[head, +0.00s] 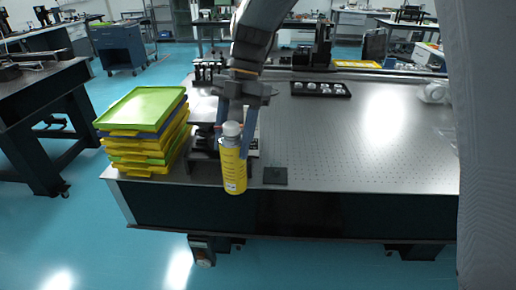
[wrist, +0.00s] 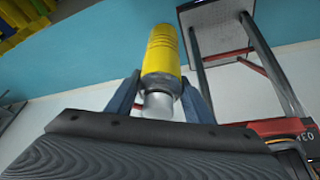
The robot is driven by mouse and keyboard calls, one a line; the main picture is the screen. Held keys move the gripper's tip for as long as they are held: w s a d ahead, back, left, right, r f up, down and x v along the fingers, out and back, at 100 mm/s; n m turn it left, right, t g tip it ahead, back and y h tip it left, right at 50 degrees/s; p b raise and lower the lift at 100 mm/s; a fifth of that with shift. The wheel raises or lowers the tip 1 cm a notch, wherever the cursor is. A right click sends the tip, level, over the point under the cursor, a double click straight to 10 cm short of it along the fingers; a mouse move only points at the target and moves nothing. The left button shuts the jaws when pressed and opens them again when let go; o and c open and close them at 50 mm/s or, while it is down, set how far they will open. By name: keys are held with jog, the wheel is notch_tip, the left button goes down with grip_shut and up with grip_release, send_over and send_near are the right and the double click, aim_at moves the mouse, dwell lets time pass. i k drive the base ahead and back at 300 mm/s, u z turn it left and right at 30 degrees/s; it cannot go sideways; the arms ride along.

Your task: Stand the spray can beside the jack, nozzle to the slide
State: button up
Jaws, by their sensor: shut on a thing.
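My gripper (head: 231,150) is shut on the yellow spray can (head: 234,175), which has a pale grey cap. The can hangs upright in the head view, its base overlapping the table's front edge. In the wrist view the can (wrist: 163,52) sits between the two blue-grey fingers, cap toward the camera. Which way the nozzle faces cannot be told. Behind the can, partly hidden by it and my arm, is a metal platform on a dark frame that looks like the jack (head: 203,142). I cannot tell for sure which thing is the slide.
A stack of green and yellow trays (head: 143,108) stands left of the can on the table corner. A dark square pad (head: 275,176) lies at the front edge. A black tray of round parts (head: 320,89) is farther back. The table's right middle (head: 370,150) is bare.

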aim_at(276, 156)
jog(key=z, duration=0.9)
jog(key=i, duration=1.1)
jog(key=u, duration=1)
